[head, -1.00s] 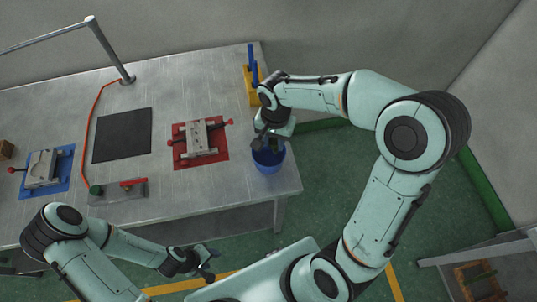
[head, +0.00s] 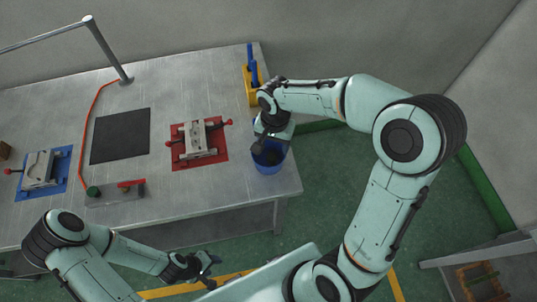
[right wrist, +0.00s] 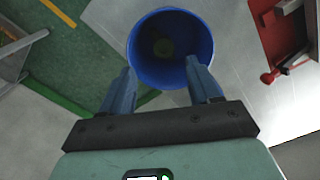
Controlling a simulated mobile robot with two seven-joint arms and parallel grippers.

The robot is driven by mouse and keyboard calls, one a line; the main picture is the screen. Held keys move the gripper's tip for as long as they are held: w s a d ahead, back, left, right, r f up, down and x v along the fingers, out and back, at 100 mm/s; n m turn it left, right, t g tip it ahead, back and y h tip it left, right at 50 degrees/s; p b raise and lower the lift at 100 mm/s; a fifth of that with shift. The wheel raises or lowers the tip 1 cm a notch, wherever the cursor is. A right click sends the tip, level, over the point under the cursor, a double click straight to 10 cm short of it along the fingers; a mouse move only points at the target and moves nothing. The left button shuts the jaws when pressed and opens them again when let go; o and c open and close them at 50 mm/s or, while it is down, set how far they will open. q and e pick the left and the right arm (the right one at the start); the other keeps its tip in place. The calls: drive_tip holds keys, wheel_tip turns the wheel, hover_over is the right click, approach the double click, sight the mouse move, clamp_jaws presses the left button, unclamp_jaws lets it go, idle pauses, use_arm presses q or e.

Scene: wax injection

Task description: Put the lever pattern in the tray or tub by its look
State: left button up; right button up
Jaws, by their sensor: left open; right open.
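A blue tub (head: 268,164) stands at the right front corner of the metal table. My right gripper (head: 262,145) is over its rim, pointing down. In the right wrist view, its two fingers (right wrist: 160,76) are apart with nothing between them, and the tub (right wrist: 145,75) opens just beyond them. A small dull greenish thing (right wrist: 163,47) lies at the tub's bottom; it may be the lever pattern, but its shape is too dim to tell. My left gripper (head: 208,268) is open and empty, in front of the table.
A metal mould sits on a red mat (head: 182,161) left of the tub, another on a blue mat (head: 60,187). A black mat (head: 120,136) lies between them, bare. A yellow holder with blue handles (head: 252,85) stands behind the tub. A post (head: 108,52) rises at the table's back.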

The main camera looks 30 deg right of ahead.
use_arm(q)
drive_tip(key=shift+w+r+p, duration=0.55)
drive_tip(key=shift+w+r, duration=0.15)
drive_tip(key=shift+w, duration=0.05)
use_arm(e)
wheel_tip(320, 180, up, 13)
drive_tip(key=shift+f, duration=0.15)
